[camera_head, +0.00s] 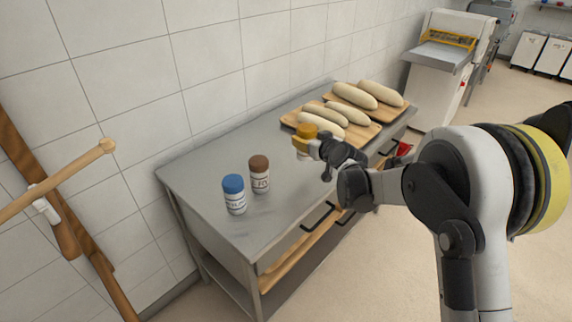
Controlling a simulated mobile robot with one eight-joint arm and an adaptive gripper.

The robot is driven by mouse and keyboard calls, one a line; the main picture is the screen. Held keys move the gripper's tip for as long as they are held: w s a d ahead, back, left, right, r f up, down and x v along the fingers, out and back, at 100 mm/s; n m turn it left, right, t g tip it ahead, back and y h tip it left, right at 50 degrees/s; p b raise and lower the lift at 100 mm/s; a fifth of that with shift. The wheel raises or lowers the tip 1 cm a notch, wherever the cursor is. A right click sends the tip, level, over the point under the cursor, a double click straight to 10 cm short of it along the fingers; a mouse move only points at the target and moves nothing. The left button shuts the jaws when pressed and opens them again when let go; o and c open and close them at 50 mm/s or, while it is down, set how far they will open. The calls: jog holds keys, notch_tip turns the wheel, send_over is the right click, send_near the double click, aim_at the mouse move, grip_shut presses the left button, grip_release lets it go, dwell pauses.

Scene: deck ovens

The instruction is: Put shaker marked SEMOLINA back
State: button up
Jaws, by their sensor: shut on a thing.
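My gripper (316,146) is shut on a shaker with an orange-yellow lid (306,132). It holds the shaker above the steel table (205,172), near the dough boards. Most of the shaker's body is hidden by the gripper, and no label on it can be read. A shaker with a blue lid (234,195) and a shaker with a brown lid (259,175) stand upright on the table's near left part. Their labels are too small to read surely.
Wooden boards (357,138) with several long dough loaves lie at the table's far end. The tiled wall runs behind the table. Wooden peels (60,180) stand at the left. A machine (437,80) stands past the far end. Table surface around the two standing shakers is clear.

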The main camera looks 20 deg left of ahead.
jog(key=a+f+b, duration=0.1)
jog(key=a+f, duration=0.1)
jog(key=a+f+b, duration=0.1)
jog(key=a+f, duration=0.1)
jog(key=f, duration=0.1)
jog(key=a+f+b, duration=0.2)
jog(key=a+f, duration=0.1)
jog(key=shift+s+f, duration=0.25)
jog(key=shift+s, duration=0.1)
jog(key=shift+r, duration=0.15)
jog(key=o, duration=1.3)
